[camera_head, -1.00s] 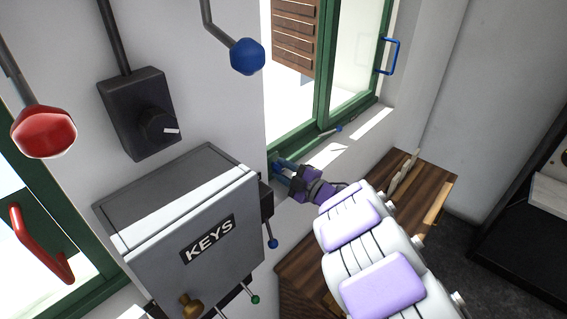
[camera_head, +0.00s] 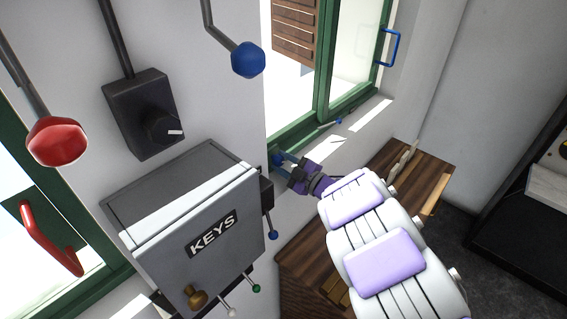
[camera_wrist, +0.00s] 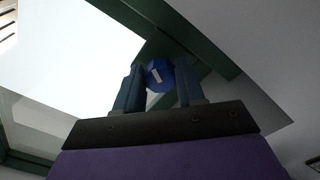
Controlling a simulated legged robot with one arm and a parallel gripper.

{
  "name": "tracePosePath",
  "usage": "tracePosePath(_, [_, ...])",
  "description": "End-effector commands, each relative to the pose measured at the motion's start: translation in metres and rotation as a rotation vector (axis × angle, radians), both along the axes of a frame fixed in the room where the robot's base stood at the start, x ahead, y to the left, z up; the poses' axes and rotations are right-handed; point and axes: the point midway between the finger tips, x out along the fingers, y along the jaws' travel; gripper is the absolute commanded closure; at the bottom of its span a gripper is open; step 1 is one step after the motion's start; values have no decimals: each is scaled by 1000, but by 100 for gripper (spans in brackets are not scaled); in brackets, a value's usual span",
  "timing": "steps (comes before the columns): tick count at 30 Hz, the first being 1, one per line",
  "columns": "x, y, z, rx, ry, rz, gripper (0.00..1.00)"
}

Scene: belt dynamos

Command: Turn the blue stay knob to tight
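The blue stay knob (camera_wrist: 160,75) is in the wrist view, a round blue piece with a white mark, against the green window frame. In the head view the knob (camera_head: 276,158) is a small, partly hidden blue spot low on the frame. My gripper (camera_wrist: 160,85) has its two dark blue fingers apart, one on each side of the knob. I cannot tell whether they touch it. In the head view my gripper (camera_head: 281,163) reaches the frame's lower left corner from the right.
A grey KEYS box (camera_head: 205,240) stands close to the left of my gripper, with small coloured levers beside it. A blue ball lever (camera_head: 248,60) hangs above. A wooden cabinet (camera_head: 400,200) lies below the sill. A blue handle (camera_head: 389,47) sits on the open window.

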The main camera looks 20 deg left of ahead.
Motion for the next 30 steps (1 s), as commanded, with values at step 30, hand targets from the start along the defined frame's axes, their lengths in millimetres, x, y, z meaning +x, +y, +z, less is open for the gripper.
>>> tracePosePath(30, [-37, -87, 0, -4, -2, -3, 39])
